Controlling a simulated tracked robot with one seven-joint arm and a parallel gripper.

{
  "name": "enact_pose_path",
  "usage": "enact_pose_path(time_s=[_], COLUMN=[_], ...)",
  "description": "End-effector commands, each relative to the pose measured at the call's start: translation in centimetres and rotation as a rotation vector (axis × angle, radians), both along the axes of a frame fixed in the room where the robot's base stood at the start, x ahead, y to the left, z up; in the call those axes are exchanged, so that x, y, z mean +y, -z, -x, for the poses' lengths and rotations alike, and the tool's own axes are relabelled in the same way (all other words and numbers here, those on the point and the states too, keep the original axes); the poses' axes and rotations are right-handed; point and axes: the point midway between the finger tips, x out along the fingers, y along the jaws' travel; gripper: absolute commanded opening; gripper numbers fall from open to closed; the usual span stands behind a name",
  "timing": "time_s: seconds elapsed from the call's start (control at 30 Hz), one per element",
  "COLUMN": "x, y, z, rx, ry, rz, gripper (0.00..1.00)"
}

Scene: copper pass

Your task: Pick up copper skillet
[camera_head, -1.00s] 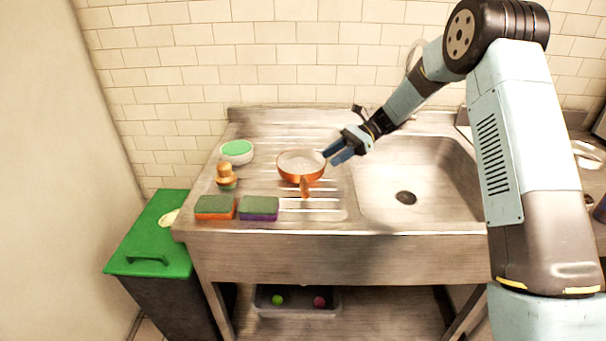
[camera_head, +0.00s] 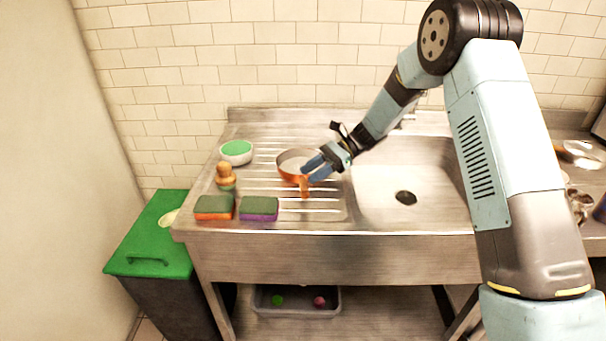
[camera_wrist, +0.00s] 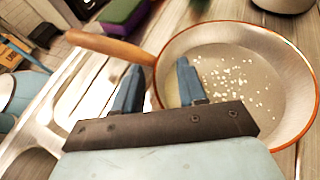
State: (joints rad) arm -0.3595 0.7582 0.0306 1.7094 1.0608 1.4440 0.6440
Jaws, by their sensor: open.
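The copper skillet (camera_head: 292,164) sits on the ribbed drainboard left of the sink, its orange-brown handle (camera_head: 305,187) pointing to the front. In the wrist view the skillet (camera_wrist: 262,75) shows a pale inside with small light specks, and its handle (camera_wrist: 112,47) runs to the upper left. My gripper (camera_head: 312,167) is open at the skillet's right side, near where the handle joins. In the wrist view my gripper's two blue fingers (camera_wrist: 158,88) are apart; one overlaps the pan's rim and the other is outside it. I cannot tell whether either finger touches the skillet.
Two sponges (camera_head: 214,207) (camera_head: 259,208) lie at the drainboard's front left. A wooden-handled brush (camera_head: 226,175) and a white bowl with green contents (camera_head: 237,152) stand behind them. The empty sink basin (camera_head: 405,180) is to the right. A green-lidded bin (camera_head: 152,245) stands left.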

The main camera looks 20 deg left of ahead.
Motion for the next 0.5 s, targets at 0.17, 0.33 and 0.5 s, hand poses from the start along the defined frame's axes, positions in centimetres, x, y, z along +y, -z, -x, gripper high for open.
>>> enact_pose_path(time_s=[0.17, 0.33, 0.5], x=[-0.02, -0.03, -0.03], y=[0.01, 0.01, 0.01], z=[-0.02, -0.02, -0.02], rx=[0.0, 0.0, 0.001], ry=[0.0, 0.0, 0.0], rz=[0.0, 0.0, 0.001], gripper=[0.31, 0.14, 0.0])
